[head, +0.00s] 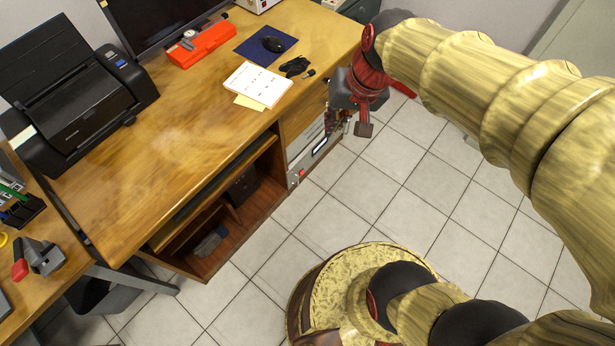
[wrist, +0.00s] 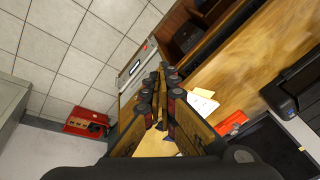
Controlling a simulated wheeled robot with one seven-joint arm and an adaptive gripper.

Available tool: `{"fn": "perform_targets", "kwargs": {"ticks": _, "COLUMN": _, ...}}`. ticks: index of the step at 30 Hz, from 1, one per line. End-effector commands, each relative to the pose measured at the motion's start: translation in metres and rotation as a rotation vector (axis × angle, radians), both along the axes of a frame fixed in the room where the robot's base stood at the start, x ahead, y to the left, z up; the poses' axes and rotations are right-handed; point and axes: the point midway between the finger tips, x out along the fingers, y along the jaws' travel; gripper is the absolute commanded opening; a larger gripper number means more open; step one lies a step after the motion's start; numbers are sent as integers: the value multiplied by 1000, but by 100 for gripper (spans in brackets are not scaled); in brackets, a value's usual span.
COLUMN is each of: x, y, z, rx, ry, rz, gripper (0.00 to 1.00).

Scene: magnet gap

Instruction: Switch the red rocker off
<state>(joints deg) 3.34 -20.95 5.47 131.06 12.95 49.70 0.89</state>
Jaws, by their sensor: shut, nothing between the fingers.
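The red rocker (head: 301,173) is a small red switch at the near lower corner of a pale grey device front (head: 305,163) with a dark display, set under the desk top. In the wrist view the rocker (wrist: 149,47) shows as a small red spot at one end of the device, beyond the fingertips. Which way it is tilted is too small to tell. My gripper (head: 338,122) hangs beside the desk's edge, near the far end of the device and apart from the rocker. In the wrist view my gripper (wrist: 163,72) is shut and empty.
An open shelf (head: 215,225) lies left of the device. A red box (wrist: 86,123) stands on the floor. The tiled floor before the device is clear.

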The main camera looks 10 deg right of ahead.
Motion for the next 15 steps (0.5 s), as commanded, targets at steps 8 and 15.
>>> {"fn": "perform_targets", "kwargs": {"ticks": 8, "x": 76, "y": 7, "z": -63, "rx": 165, "ry": 184, "rz": -162, "gripper": 0}}
{"fn": "perform_targets", "kwargs": {"ticks": 15, "x": 127, "y": 8, "z": -142, "rx": 293, "ry": 330, "rz": -323, "gripper": 0}}
